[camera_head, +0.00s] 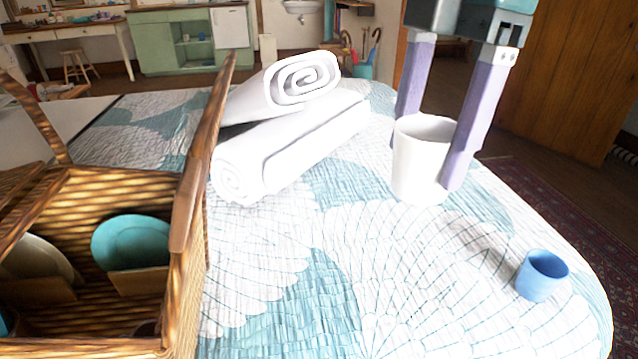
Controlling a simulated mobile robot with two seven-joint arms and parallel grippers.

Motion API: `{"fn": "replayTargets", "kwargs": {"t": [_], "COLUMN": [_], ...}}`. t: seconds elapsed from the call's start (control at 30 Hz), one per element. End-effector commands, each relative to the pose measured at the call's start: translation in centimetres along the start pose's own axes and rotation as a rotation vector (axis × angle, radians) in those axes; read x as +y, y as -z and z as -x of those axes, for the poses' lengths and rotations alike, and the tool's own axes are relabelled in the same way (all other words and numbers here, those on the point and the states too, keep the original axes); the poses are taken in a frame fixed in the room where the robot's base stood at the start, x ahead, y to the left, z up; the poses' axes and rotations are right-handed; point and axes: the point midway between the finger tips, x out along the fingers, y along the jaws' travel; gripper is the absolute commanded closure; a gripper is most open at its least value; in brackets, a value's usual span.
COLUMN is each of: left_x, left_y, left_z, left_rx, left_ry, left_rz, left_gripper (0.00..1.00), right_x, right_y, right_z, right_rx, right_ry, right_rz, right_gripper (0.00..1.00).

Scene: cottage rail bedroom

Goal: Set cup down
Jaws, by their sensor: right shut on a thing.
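A white cup (420,160) stands upright between the two purple fingers of my right gripper (430,165), which comes down from the top right. The gripper is shut on the cup, one finger at its left behind the rim and one at its right side. The cup is over the white and teal quilt (390,270); I cannot tell whether its base touches the quilt. A small blue cup (541,276) sits upright on the quilt at the lower right, apart from the gripper. My left gripper does not show.
Rolled white towels (290,130) lie stacked left of the white cup. An open wicker basket (190,235) with a teal plate (131,242) and another plate fills the lower left. The quilt's front middle is clear. Its right edge drops to a rug (560,215).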

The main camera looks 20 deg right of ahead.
Motion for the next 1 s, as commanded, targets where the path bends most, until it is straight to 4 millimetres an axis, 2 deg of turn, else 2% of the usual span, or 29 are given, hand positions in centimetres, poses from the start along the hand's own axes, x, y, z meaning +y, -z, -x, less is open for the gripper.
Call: {"fn": "replayTargets", "kwargs": {"t": [0.03, 0.27, 0.6, 0.7, 0.8, 1.0], "left_x": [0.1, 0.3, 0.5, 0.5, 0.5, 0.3], "left_y": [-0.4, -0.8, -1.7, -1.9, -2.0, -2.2], "left_z": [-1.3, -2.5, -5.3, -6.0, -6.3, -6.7], "left_rx": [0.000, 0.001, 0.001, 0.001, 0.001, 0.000], "left_ry": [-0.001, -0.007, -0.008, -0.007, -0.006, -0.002], "left_rz": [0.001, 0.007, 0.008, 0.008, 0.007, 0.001], "left_gripper": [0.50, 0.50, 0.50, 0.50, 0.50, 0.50], "right_x": [0.0, 0.0, 0.1, 0.1, 0.2, 0.2], "right_y": [-0.4, -1.0, -2.1, -2.3, -2.5, -2.6], "right_z": [-1.6, -4.2, -13.8, -16.1, -17.6, -18.9], "right_rx": [0.003, 0.008, 0.008, 0.008, 0.007, 0.008], "right_ry": [0.003, 0.013, 0.015, 0.013, 0.011, 0.010], "right_rz": [0.044, 0.153, 0.154, 0.155, 0.155, 0.156], "right_gripper": [0.88, 0.88, 0.88, 0.88, 0.88, 0.88]}}
